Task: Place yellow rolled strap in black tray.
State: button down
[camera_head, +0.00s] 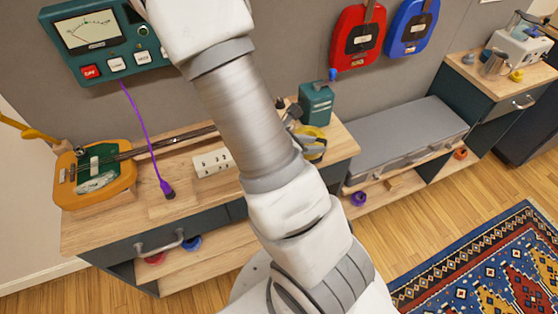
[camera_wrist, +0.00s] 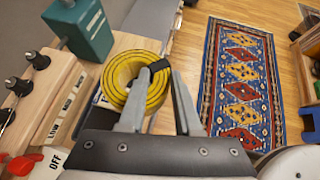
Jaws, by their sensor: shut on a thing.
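The yellow rolled strap (camera_wrist: 114,76) is a coiled ring with dark edge lines and a black band. My gripper (camera_wrist: 159,73) is shut on its right side in the wrist view, one finger across the ring and the other at its outer right side. In the head view the strap (camera_head: 318,145) shows at the bench's right end, partly hidden by my arm. My fingers are mostly hidden there. I cannot tell whether the strap touches the bench.
A teal box (camera_head: 316,103) stands on the bench close behind the strap. A grey padded seat (camera_head: 405,138) is to the right. A patterned rug (camera_head: 490,262) covers the floor.

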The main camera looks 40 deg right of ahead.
jog(key=shift+w+a+f+b, duration=0.2)
jog(key=shift+w+f+b, duration=0.1)
jog(key=shift+b, duration=0.15)
jog(key=shift+w+a+f+p, duration=0.25)
jog(key=shift+w+a+f, duration=0.35)
jog(key=shift+w+f, duration=0.85)
jog(key=shift+w+a+f+p, duration=0.2)
jog(key=shift+w+a+f, duration=0.45)
jog(key=shift+w+f, duration=0.8)
jog(key=shift+w+a+f+p, duration=0.25)
jog(key=shift+w+a+f, duration=0.35)
jog(key=shift+w+f, duration=0.85)
jog(key=c, duration=0.6)
grip_release()
jog(key=shift+s+f, duration=0.3)
jog(key=shift+f, duration=0.05)
